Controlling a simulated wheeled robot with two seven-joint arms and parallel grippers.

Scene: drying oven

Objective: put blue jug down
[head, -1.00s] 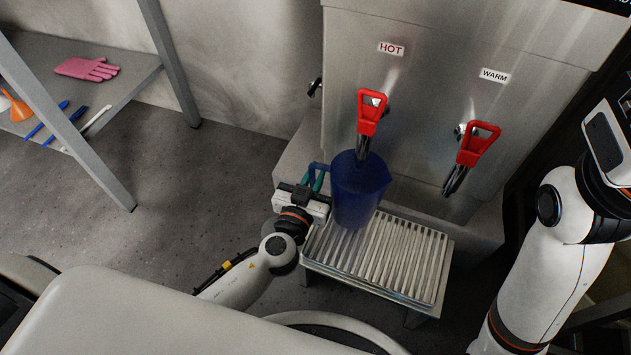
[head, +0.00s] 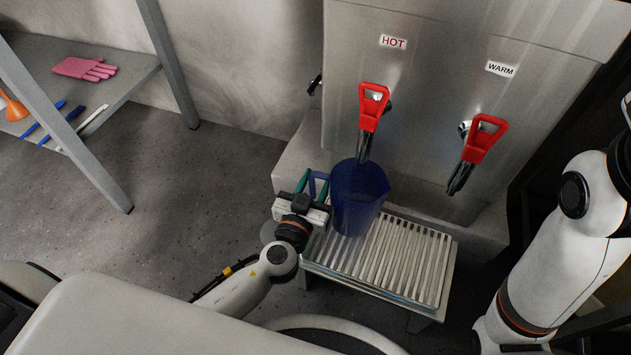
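The blue jug (head: 358,198) is translucent and stands upright under the HOT tap (head: 370,115), over the left part of the slatted drip tray (head: 415,262). Its base appears at the slats, but I cannot tell whether it touches them. The jug's handle (head: 313,186) points left. My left gripper (head: 309,192) is at the handle, with its fingers around it, and looks shut on it; the fingertips are partly hidden. My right arm (head: 565,240) comes in at the right edge; its gripper is out of view.
A steel dispenser (head: 430,60) stands behind the tray, with a second tap marked WARM (head: 480,145) to the right. At left, a shelf (head: 110,95) holds a pink glove (head: 84,68), an orange funnel (head: 12,106) and brushes. The right part of the tray is bare.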

